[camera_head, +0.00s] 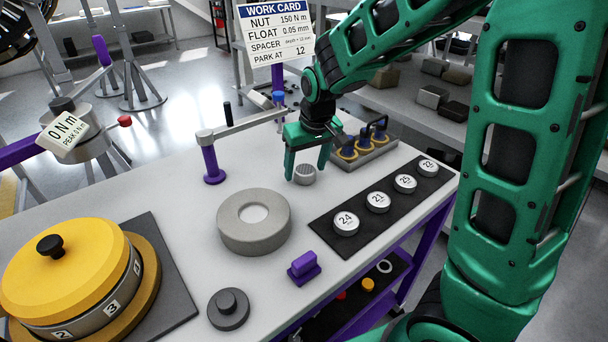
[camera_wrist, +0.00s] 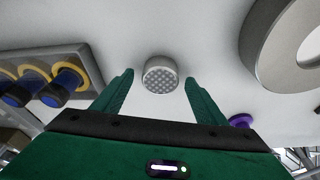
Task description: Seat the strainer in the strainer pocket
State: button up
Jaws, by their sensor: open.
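The strainer (camera_head: 305,176) is a small grey cylinder with a dotted, perforated face, standing on the white table. In the wrist view the strainer (camera_wrist: 160,76) sits between and beyond the two fingertips, with a gap on each side. My green gripper (camera_head: 306,170) is open and points down at the strainer. Its fingers also show in the wrist view (camera_wrist: 159,79), holding nothing. No pocket is labelled; a thick grey ring (camera_head: 234,234) with a round central opening lies left of the strainer, but I cannot tell whether it holds the strainer pocket.
A grey tray (camera_head: 377,157) with blue-topped parts in yellow rings stands right of the gripper. A black strip (camera_head: 325,225) holds numbered discs. A purple post (camera_head: 212,164) with a grey arm stands left. A yellow-lidded drum (camera_head: 65,262), purple block (camera_head: 304,268) and grey knob (camera_head: 228,309) are nearer.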

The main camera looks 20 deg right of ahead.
jog(key=shift+c, duration=0.2)
jog(key=c, duration=1.3)
jog(key=shift+o, duration=0.2)
